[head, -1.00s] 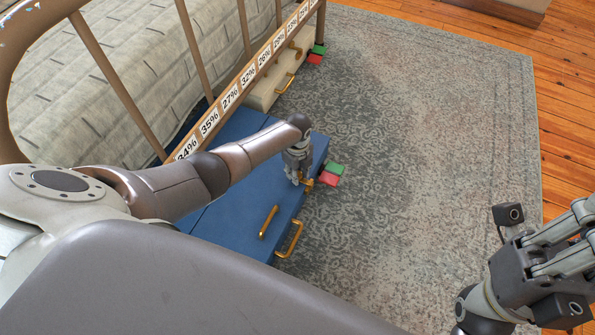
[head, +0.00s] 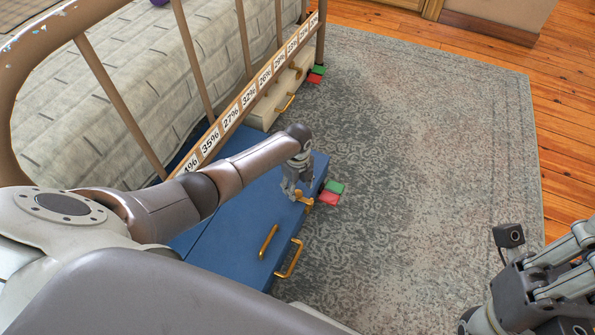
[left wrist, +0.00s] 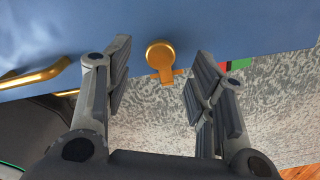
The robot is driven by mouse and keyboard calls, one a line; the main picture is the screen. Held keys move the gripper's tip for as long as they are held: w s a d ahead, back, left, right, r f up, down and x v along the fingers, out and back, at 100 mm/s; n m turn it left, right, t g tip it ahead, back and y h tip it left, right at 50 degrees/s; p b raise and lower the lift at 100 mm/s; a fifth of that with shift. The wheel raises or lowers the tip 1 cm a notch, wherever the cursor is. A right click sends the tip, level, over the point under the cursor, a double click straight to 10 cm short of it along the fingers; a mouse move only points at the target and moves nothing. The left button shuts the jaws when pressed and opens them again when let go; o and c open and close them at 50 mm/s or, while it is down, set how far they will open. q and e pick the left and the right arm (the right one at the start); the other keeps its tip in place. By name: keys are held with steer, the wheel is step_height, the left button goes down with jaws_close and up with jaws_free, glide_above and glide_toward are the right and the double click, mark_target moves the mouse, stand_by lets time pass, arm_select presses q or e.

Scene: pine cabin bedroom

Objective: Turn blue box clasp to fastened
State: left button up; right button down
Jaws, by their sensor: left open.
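The blue box (head: 230,215) lies on the rug beside the bed frame, with its lid closed. Its gold clasp (head: 306,201) sits at the lid's outer edge and partly shows under my left gripper (head: 297,192). In the left wrist view the clasp (left wrist: 160,57) is a round knob with a short tab pointing toward the box edge. The open left fingers (left wrist: 155,85) stand on either side of it, with gaps showing on both sides. A red tile (head: 328,198) and a green tile (head: 335,187) stick out beside the clasp. My right gripper (head: 545,285) is at the lower right, partly cut off.
Gold handles (head: 289,259) are on the blue box's near part. A cream box (head: 266,110) with its own clasp and tiles lies farther along. The bed rail (head: 225,122) with percentage labels runs close behind my left arm. The rug (head: 430,170) to the right is clear.

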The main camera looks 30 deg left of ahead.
mark_target(298, 193)
arm_select(q)
step_height(298, 193, up, 9)
steer(key=shift+f, duration=0.2)
stand_by(0.6)
